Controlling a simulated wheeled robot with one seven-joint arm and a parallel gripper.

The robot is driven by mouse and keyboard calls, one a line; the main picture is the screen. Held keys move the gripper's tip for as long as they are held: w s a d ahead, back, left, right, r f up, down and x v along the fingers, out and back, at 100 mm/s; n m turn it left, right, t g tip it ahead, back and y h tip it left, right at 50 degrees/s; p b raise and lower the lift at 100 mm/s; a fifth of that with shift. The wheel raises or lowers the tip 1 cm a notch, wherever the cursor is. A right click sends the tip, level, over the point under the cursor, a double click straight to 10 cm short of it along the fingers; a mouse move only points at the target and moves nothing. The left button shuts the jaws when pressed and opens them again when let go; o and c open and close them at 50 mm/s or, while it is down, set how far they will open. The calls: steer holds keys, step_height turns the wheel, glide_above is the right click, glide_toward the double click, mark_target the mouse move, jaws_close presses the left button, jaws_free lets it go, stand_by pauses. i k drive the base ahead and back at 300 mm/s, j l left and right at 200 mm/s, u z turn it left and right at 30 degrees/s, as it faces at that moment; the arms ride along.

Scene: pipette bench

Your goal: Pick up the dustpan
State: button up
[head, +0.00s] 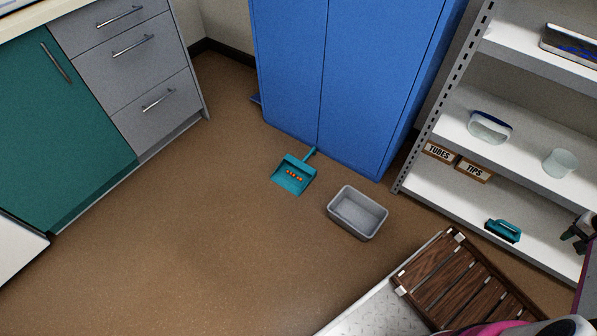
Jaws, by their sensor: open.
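A teal dustpan (293,176) lies on the brown floor in front of the blue cabinet, in the head view. Its handle points up and right toward the cabinet doors. Several small orange bits show in its pan. My gripper (572,235) is at the right edge of the view, in front of the shelf unit, partly cut off. It is open and far from the dustpan, with nothing visible between its fingers.
A grey bin (357,213) stands right of the dustpan. The blue cabinet (290,70) is behind it. White shelves (440,185) at right hold a teal brush (503,230). A wooden slatted piece (455,285) is in front. Floor at left is clear.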

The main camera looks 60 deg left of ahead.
mark_target(308, 174)
steer(key=u, duration=2.65)
steer(key=z, duration=0.5)
steer(key=k, duration=0.3)
steer(key=k+j+z, duration=0.1)
steer(key=z, duration=0.35)
steer(key=k+z, duration=0.3)
steer(key=z, duration=0.2)
steer(key=i+j, duration=0.1)
steer(key=j, duration=0.3)
steer(key=i+j+z, duration=0.15)
steer(key=j, duration=0.25)
steer(key=i+j, duration=0.1)
steer(key=j, duration=0.3)
steer(key=i+j, duration=0.1)
steer(key=j, duration=0.85)
steer(key=i+j, duration=0.1)
steer(key=j, duration=0.85)
